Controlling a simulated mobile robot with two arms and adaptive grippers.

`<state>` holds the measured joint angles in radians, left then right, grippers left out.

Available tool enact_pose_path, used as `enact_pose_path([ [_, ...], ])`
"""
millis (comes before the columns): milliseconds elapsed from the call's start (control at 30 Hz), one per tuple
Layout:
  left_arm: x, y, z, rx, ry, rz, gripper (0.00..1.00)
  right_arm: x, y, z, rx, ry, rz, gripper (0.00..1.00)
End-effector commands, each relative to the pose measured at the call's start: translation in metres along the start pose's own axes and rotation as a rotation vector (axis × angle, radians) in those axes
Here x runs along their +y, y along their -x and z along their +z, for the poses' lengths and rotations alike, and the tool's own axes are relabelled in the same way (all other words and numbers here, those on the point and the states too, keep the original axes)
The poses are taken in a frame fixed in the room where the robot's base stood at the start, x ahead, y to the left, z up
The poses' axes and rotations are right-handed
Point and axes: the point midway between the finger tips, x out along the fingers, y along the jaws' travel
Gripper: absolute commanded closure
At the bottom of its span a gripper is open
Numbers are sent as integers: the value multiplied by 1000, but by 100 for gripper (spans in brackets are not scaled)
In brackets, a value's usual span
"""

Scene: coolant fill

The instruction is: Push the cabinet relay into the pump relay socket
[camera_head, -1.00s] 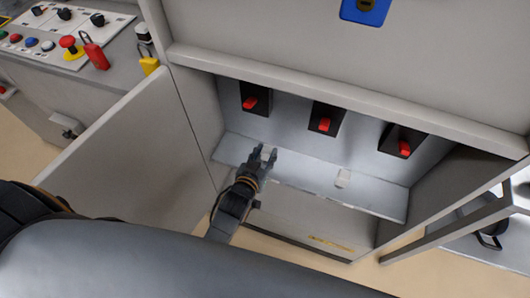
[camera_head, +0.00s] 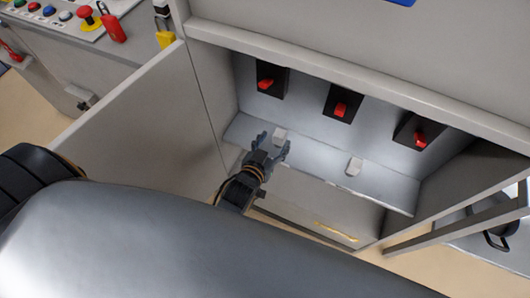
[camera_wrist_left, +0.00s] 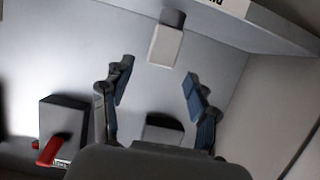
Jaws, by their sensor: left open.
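My left gripper (camera_head: 276,145) is inside the open cabinet, over the front of its lower ledge. Its fingers are spread wide and hold nothing. A small white block (camera_head: 280,135), apparently the relay, is on the ledge just beyond the gap between the fingertips. In the left wrist view the white block (camera_wrist_left: 166,45) lies beyond the open fingertips (camera_wrist_left: 157,82), apart from both, with a dark part at its far end. A second white block (camera_head: 354,166) is farther right on the ledge. I cannot tell which part is the pump relay socket. My right gripper is not in view.
Several black switch boxes with red levers line the cabinet's back wall, including a left one (camera_head: 270,82), a middle one (camera_head: 341,104) and a right one (camera_head: 417,134). The open cabinet door (camera_head: 150,125) stands left of the arm. A control panel (camera_head: 60,18) is at upper left.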

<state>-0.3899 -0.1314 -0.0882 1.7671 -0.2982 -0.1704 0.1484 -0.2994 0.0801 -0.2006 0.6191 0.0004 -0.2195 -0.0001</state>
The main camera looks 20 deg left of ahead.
Motion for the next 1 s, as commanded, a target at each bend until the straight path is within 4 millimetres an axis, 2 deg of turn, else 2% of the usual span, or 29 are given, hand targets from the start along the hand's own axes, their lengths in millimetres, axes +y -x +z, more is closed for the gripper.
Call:
enact_pose_path([
  [33, 0, 13, 2, -3, 0, 0, 41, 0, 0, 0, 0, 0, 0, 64],
  [200, 0, 50, 2, -4, 1, 0, 41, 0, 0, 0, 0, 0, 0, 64],
  [400, 0, 81, 1, -2, 0, 1, 41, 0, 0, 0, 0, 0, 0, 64],
  [600, 0, 92, 0, -1, 0, 0, 41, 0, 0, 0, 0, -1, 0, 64],
  [1000, 0, 92, 0, -1, 0, 0, 41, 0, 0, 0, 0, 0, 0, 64],
])
